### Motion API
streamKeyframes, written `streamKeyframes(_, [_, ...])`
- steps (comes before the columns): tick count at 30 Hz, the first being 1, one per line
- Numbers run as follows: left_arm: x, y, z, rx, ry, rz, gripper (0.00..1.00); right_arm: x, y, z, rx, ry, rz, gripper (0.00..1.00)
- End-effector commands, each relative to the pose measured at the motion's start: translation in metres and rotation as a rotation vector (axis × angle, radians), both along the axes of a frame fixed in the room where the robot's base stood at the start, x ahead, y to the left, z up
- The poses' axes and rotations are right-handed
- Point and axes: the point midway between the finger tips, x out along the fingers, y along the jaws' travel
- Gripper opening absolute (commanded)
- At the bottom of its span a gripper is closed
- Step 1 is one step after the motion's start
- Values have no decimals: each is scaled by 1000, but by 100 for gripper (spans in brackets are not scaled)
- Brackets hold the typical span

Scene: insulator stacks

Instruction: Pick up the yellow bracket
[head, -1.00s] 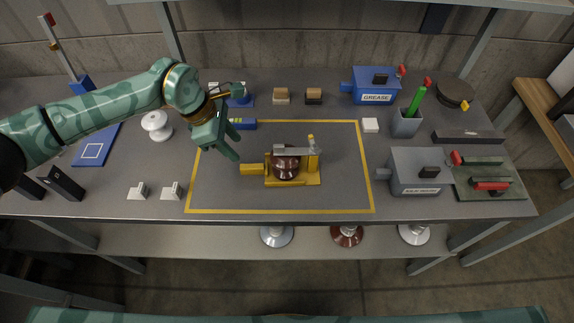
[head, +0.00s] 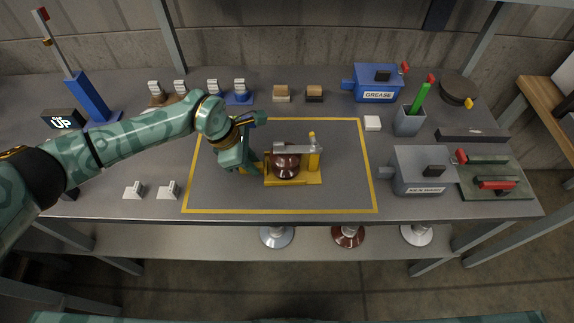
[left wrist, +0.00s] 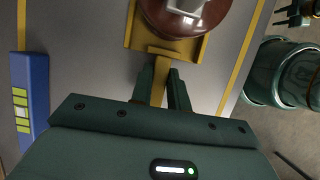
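The yellow bracket (head: 306,179) stands on the bench inside the yellow outline, with a brown insulator (head: 285,163) seated in it and a grey bar across the top. My left gripper (head: 246,168) is at the bracket's left end, over its handle. In the left wrist view the yellow handle (left wrist: 160,65) reaches in between the two fingers of the left gripper (left wrist: 165,80), which are apart. I cannot tell whether either finger touches it. The left gripper hides most of the handle in the head view.
A grey box (head: 418,170), a blue GREASE box (head: 377,83) and a cup with a green tool (head: 409,121) stand to the right. A blue block with yellow-green marks (left wrist: 25,100) lies beside the gripper.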

Motion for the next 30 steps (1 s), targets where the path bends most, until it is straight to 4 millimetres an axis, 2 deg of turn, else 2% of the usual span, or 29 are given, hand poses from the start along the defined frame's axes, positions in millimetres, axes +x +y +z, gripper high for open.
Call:
streamKeyframes(2, [0,0,0,0,0,0,0,0,0,0,0,1,0,36])
streamKeyframes(16, [2,-1,10,-4,-6,0,0,0,-1,2,-1,0,0,36])
streamKeyframes(24, [0,-1,38,-4,-5,-2,0,2,-1,11,-1,-6,0,36])
streamKeyframes(30, [-25,-5,69,-5,-7,-5,0,6,-1,26,-1,-16,0,36])
